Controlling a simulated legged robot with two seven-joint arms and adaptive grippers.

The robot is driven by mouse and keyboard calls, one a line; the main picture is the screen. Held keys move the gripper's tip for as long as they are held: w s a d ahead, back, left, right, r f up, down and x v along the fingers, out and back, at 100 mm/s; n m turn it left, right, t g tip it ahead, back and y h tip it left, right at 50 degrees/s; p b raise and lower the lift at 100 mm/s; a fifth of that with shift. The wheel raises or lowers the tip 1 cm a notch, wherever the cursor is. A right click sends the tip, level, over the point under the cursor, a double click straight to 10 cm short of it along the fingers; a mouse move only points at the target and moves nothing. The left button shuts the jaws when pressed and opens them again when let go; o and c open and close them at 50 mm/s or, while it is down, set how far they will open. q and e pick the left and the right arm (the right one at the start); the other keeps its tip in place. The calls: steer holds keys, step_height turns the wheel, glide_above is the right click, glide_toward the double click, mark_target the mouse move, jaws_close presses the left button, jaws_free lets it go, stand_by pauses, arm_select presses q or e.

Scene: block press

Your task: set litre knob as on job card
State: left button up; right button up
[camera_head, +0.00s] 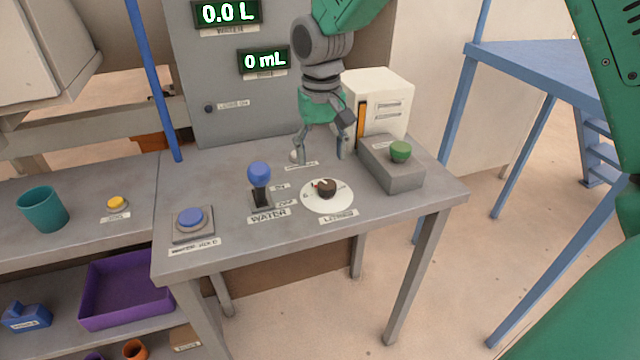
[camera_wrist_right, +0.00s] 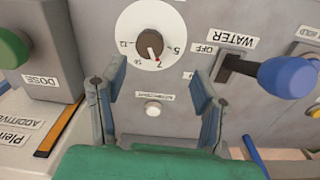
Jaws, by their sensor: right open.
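The litre knob (camera_head: 325,187) is a small dark knob on a round white dial (camera_head: 318,203) on the grey bench top. In the right wrist view the knob (camera_wrist_right: 150,42) shows upside down, with a red mark near the 7; 5 and 12 also show on the dial. My right gripper (camera_head: 322,157) is open and empty, pointing down just behind the dial, apart from the knob. In the wrist view its fingers (camera_wrist_right: 158,85) stand either side of a small white button (camera_wrist_right: 152,108). My left gripper is not in view. No readable job card shows.
A blue-topped water lever (camera_head: 259,174) stands left of the dial. A grey box with a green button (camera_head: 401,151) stands right. A blue button (camera_head: 191,217) is at front left. Displays read 0.0 L (camera_head: 226,12) and 0 mL (camera_head: 264,60). A white additive box (camera_head: 385,95) stands behind.

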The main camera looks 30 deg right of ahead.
mark_target(327, 184)
steer(key=d+f, duration=0.1)
steer(key=f, duration=0.1)
steer(key=d+f, duration=0.1)
steer(key=f, duration=0.2)
steer(key=d+f, duration=0.1)
steer(key=f, duration=0.2)
steer(key=shift+d+f+b, duration=0.1)
steer(key=shift+f+b, duration=0.1)
steer(key=shift+b, duration=0.2)
steer(key=shift+a+f, duration=0.2)
steer(key=shift+a, duration=0.4)
steer(key=shift+a+r, duration=0.2)
steer(key=shift+a, duration=0.55)
steer(key=shift+c, duration=0.5)
steer(key=shift+d, duration=0.15)
steer(key=c, duration=0.6)
steer(key=shift+d, duration=0.35)
steer(key=c, duration=0.5)
steer(key=shift+o, duration=0.3)
steer(key=shift+d+f, duration=0.15)
steer(key=shift+d, duration=0.25)
steer(key=shift+a, duration=0.5)
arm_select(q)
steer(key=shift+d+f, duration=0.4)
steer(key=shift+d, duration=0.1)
arm_select(e)
steer(key=shift+d, duration=0.1)
